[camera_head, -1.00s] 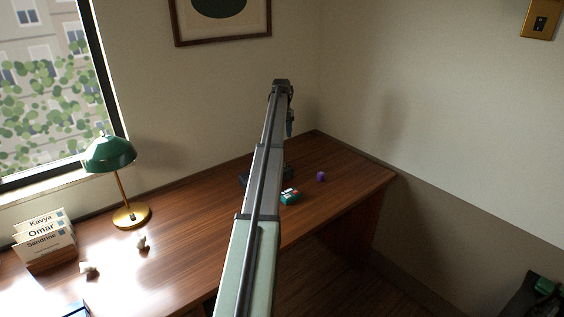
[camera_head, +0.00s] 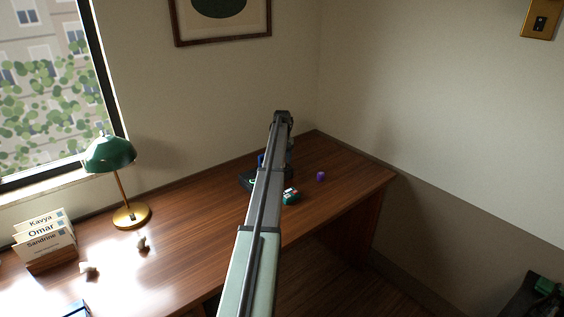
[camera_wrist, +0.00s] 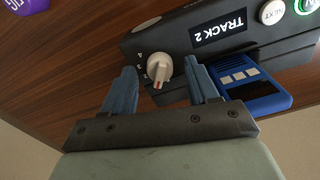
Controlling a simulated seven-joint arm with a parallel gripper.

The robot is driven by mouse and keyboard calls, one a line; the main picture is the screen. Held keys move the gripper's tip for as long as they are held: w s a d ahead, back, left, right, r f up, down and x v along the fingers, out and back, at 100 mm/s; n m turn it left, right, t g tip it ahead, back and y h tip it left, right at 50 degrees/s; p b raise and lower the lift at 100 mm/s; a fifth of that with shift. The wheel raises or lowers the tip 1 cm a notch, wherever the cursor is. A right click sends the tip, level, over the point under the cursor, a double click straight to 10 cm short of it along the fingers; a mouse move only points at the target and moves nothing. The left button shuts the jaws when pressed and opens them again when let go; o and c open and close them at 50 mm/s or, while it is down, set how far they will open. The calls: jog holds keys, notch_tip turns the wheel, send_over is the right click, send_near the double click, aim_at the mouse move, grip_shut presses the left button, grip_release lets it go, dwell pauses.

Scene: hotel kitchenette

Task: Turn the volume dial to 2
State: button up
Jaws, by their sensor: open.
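The volume dial (camera_wrist: 160,67) is a small white knob with a red mark, on the face of a dark box-shaped player (camera_wrist: 175,42). Its red mark points to the bottom of the wrist view. Small numerals lie left of the knob; a 4 is readable, the one by the mark is not clear. A display on the player reads TRACK 2 (camera_wrist: 218,31). My gripper (camera_wrist: 159,68) is open, with one blue finger on each side of the dial, apart from it as far as I can see. In the head view the player (camera_head: 247,180) is partly hidden behind my arm.
A blue device with pale buttons (camera_wrist: 250,88) is beside the player, close to my right finger. The player also has a NEXT button (camera_wrist: 273,12) and a green-ringed button (camera_wrist: 305,6).

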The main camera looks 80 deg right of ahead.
jog(key=shift+f, duration=0.35)
jog(key=c, duration=1)
